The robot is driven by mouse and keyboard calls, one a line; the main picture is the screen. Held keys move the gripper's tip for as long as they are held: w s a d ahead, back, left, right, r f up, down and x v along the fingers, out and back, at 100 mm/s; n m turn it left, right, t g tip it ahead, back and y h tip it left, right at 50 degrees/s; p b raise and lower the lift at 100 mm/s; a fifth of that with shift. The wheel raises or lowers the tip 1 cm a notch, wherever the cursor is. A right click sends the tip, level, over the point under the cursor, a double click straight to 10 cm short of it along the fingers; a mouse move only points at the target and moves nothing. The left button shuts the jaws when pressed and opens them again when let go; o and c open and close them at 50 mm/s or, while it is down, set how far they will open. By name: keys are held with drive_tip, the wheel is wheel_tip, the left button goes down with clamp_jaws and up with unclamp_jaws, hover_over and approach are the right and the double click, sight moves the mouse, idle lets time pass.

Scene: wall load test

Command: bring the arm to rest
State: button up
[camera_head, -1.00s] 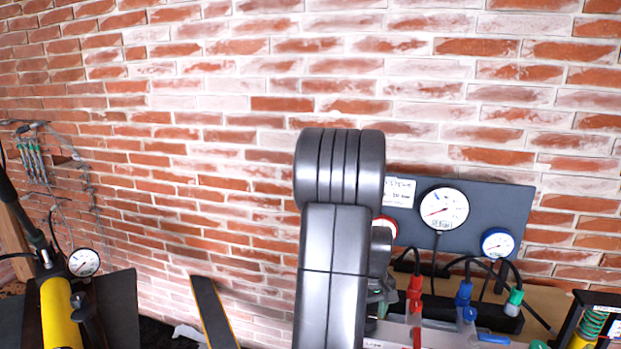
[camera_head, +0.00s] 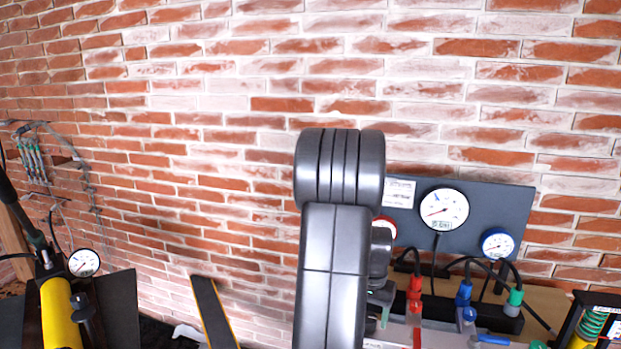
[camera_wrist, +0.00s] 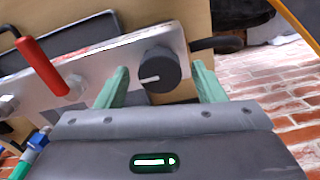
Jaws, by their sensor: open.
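My arm (camera_head: 335,250) stands upright in the middle of the head view, bent at its top joint. My gripper (camera_wrist: 161,86) shows in the wrist view with two green fingers apart. A black knob (camera_wrist: 163,70) with a white mark sits on a pale metal panel (camera_wrist: 117,70). In the picture it lies between the two fingers, with gaps on both sides. I cannot tell how far the fingertips are from the panel. In the head view the gripper is mostly hidden behind my arm.
A dark gauge board (camera_head: 510,205) carries a large gauge (camera_head: 444,209) and a smaller blue-rimmed gauge (camera_head: 497,243). Red (camera_head: 415,289) and blue (camera_head: 464,292) handled connectors with hoses stand below. A yellow cylinder (camera_head: 60,315) and another gauge (camera_head: 84,263) are at left. The brick wall (camera_head: 200,150) lies behind.

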drive_tip(key=m, duration=0.7)
idle(0.4)
drive_tip(key=shift+r, duration=0.1)
